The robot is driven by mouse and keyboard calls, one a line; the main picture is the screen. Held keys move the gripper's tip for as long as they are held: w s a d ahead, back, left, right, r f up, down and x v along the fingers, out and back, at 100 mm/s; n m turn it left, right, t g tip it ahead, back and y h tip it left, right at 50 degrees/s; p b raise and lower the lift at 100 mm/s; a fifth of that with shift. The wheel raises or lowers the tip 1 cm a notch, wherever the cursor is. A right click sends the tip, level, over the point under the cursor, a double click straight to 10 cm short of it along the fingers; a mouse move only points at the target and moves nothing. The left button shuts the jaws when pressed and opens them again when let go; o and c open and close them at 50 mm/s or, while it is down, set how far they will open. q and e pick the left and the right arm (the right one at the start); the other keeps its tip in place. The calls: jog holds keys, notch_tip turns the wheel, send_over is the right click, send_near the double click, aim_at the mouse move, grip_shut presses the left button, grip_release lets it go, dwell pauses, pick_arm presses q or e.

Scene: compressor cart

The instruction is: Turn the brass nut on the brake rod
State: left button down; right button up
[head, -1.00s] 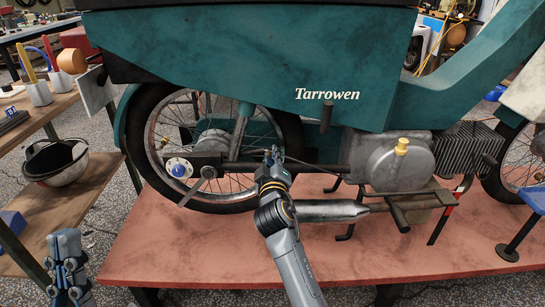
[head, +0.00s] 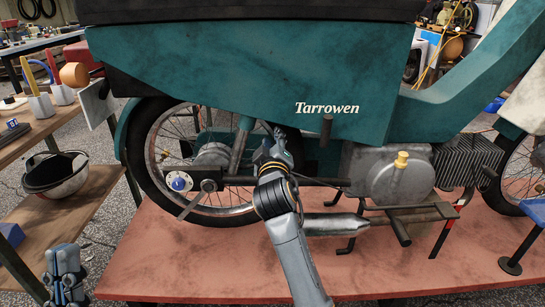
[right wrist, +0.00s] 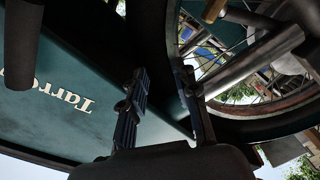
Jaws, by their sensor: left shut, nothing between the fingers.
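The teal motorcycle marked "Tarrowen" (head: 350,70) stands on a red bench. A brass-yellow cap (head: 401,160) sits on its grey engine case. The dark rod (head: 235,181) runs level past the wheel hub; I cannot make out a brass nut on it. My right gripper (head: 275,137) is raised in front of the wheel's right side, under the teal panel. In the right wrist view its fingers (right wrist: 162,85) are apart with nothing between them. A small brass-coloured piece (right wrist: 214,10) shows at that view's top, partly cut off. My left gripper (head: 64,262) is shut and empty at lower left.
A silver exhaust pipe (head: 333,224) lies right of my right forearm. A dark peg (head: 326,129) juts out close right of the gripper. A blue-and-white dial (head: 178,182) is by the hub.

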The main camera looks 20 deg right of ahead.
jog(key=shift+r, duration=0.55)
